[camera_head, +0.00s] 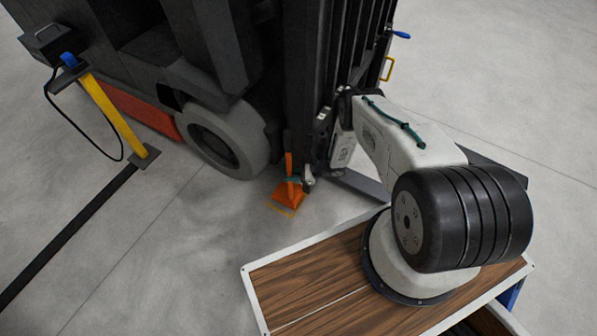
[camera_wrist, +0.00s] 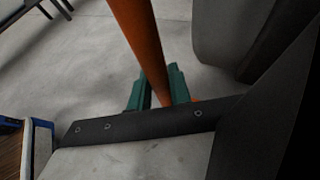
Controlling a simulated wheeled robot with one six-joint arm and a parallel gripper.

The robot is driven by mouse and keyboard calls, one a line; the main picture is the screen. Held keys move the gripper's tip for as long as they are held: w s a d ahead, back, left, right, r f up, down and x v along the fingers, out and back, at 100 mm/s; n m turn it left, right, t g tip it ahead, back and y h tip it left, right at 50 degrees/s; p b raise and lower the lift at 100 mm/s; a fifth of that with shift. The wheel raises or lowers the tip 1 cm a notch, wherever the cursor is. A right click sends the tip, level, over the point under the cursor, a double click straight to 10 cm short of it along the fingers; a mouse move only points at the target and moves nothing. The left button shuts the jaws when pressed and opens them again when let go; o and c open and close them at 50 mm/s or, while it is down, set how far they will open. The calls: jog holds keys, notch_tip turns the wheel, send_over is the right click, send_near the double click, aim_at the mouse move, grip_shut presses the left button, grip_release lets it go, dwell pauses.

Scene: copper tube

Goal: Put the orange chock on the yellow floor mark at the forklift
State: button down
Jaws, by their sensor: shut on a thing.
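The orange chock (camera_head: 288,194) is low by the forklift's front wheel, with an upright orange handle (camera_head: 289,163). In the wrist view the handle (camera_wrist: 140,38) runs down between the two green fingers of my gripper (camera_wrist: 158,92). My gripper (camera_head: 295,181) is shut on this handle. A small part of the yellow floor mark (camera_head: 283,210) shows at the chock's lower edge; the rest is hidden. I cannot tell whether the chock touches the floor. The forklift (camera_head: 205,60) stands behind, its grey wheel (camera_head: 222,140) left of the chock.
The forklift's dark mast (camera_head: 330,60) rises close beside my gripper. A grey fork (camera_head: 362,184) extends to the right of the chock. A yellow post (camera_head: 113,115) with a black cable stands at left. Open concrete floor (camera_head: 150,235) lies at front left.

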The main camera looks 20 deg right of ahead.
jog(key=shift+w+f, duration=0.1)
jog(key=shift+f, duration=0.35)
jog(key=c, duration=1.3)
grip_release()
jog(key=shift+f, duration=0.2)
